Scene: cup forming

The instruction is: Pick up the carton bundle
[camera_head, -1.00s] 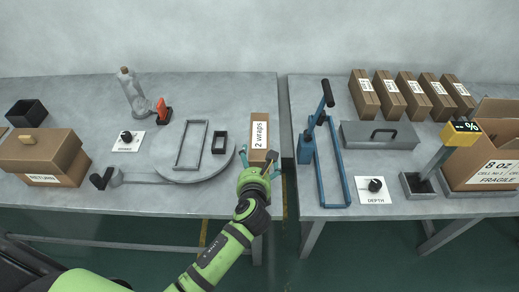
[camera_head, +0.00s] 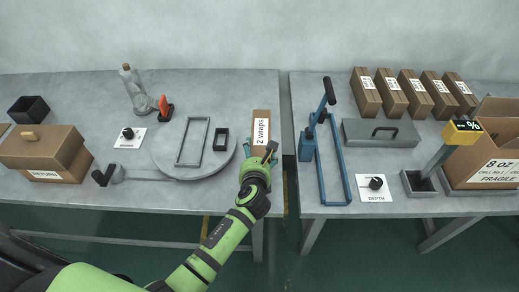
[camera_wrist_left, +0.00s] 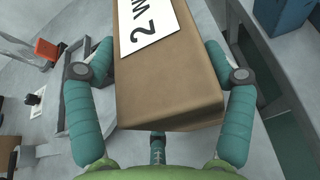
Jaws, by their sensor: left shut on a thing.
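The carton bundle (camera_head: 261,127) is a brown box with a white label reading "2 wraps". It is at the right edge of the left table. My left gripper (camera_head: 259,158) is at its near end, shut on it. In the left wrist view the carton bundle (camera_wrist_left: 168,85) lies between the teal fingers of my left gripper (camera_wrist_left: 160,90), one finger along each side. Whether its underside is off the table cannot be told. My right gripper is not in view.
A round grey plate (camera_head: 169,164) with a rectangular frame is left of the bundle. A blue lever press (camera_head: 322,155) stands across the gap on the right table (camera_head: 410,207). Several brown cartons (camera_head: 391,93) stand at the back right.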

